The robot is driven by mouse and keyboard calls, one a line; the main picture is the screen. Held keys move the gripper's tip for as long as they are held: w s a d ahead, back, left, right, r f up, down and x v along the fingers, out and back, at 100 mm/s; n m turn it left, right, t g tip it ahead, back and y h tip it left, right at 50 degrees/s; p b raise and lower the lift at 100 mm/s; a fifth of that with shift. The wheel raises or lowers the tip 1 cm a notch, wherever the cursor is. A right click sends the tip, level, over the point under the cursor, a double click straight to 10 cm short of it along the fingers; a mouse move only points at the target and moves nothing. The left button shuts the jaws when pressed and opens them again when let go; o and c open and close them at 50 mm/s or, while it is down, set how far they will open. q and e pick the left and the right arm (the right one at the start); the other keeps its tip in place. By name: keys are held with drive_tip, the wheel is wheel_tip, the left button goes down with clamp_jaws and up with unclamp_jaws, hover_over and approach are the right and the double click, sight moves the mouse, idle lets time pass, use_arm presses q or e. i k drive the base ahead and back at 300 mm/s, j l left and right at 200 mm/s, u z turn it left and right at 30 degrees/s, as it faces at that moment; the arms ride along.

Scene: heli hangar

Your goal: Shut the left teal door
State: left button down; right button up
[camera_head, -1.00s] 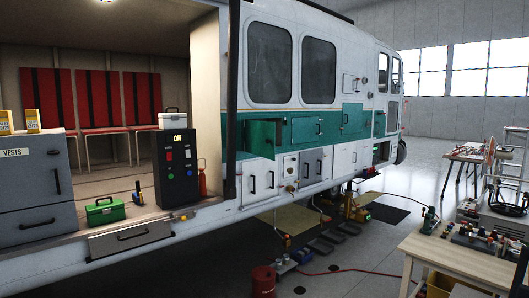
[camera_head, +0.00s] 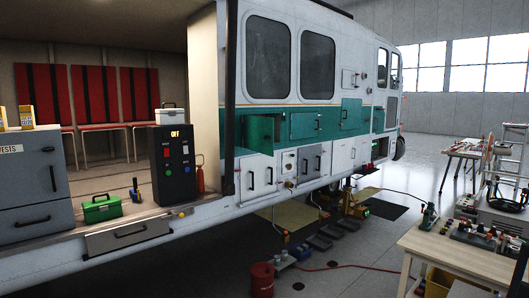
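The left teal door (camera_head: 261,131) is on the side of the white and teal helicopter (camera_head: 345,72), left of the other teal doors. It appears to stand open, swung out from the hull; how far is hard to tell at this distance. A middle teal door (camera_head: 304,125) with a dark handle looks shut to its right. Another teal panel (camera_head: 351,114) is further right. Neither of my grippers shows in the head view.
The open cabin at left holds a grey cabinet (camera_head: 30,185), a green toolbox (camera_head: 101,208) and a black control box (camera_head: 173,163). A cluttered workbench (camera_head: 455,257) stands at right.

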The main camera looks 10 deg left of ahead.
sight(258, 131)
drive_tip(key=i+j, duration=0.15)
drive_tip(key=i, duration=0.3)
drive_tip(key=i+j, duration=0.15)
drive_tip(key=i, duration=0.3)
drive_tip(key=i+j, duration=0.2)
drive_tip(key=i, duration=0.25)
drive_tip(key=i+j, duration=0.15)
drive_tip(key=i, duration=0.3)
drive_tip(key=i+j+z, duration=0.1)
drive_tip(key=i, duration=0.35)
drive_tip(key=i+j, duration=0.25)
drive_tip(key=i, duration=0.2)
